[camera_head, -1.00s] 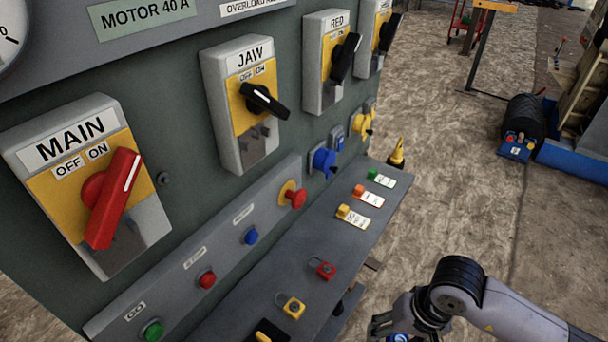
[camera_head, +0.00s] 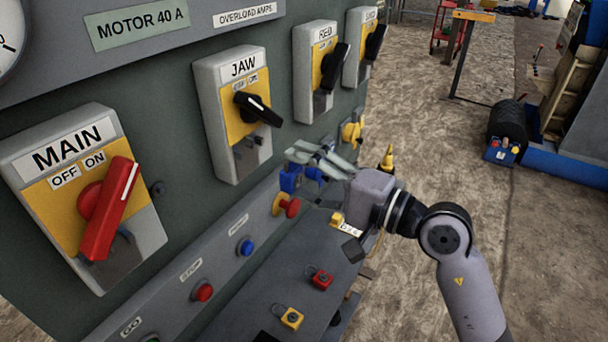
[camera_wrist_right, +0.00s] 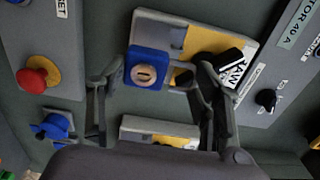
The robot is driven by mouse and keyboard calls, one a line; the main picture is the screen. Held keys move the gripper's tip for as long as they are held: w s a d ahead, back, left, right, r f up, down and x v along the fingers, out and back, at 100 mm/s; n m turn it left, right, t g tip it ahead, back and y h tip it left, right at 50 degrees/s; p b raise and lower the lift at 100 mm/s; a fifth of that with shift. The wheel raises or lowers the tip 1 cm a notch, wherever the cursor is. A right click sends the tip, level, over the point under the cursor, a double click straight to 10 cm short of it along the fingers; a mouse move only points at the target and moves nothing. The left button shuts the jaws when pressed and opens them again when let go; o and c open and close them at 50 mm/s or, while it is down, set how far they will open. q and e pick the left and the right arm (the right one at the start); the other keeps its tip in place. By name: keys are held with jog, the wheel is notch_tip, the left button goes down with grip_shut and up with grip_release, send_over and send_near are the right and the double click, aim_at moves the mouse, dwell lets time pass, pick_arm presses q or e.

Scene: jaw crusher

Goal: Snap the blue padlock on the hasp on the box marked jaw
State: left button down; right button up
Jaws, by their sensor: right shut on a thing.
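My right gripper (camera_head: 296,177) is shut on the blue padlock (camera_head: 289,179), out in front of the panel, to the lower right of the box marked JAW (camera_head: 213,120). My left gripper is not in view.
A blue socket (camera_head: 314,173) is on the panel just behind the padlock. A red button (camera_head: 288,206) is close below. Red (camera_head: 321,278) and yellow (camera_head: 291,318) padlocks lie on the shelf. The MAIN box (camera_head: 140,245) is at left, the RED box (camera_head: 309,95) at right.

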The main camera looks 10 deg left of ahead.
jog(key=shift+s, duration=0.1)
jog(key=shift+f+b, duration=0.15)
jog(key=shift+b, duration=0.4)
jog(key=shift+a, duration=0.35)
jog(key=shift+x, duration=2.6)
jog(key=shift+d+b, duration=0.1)
jog(key=shift+b, duration=0.85)
jog(key=shift+a, duration=0.25)
jog(key=shift+w+a+b, duration=0.25)
jog(key=shift+b, duration=0.05)
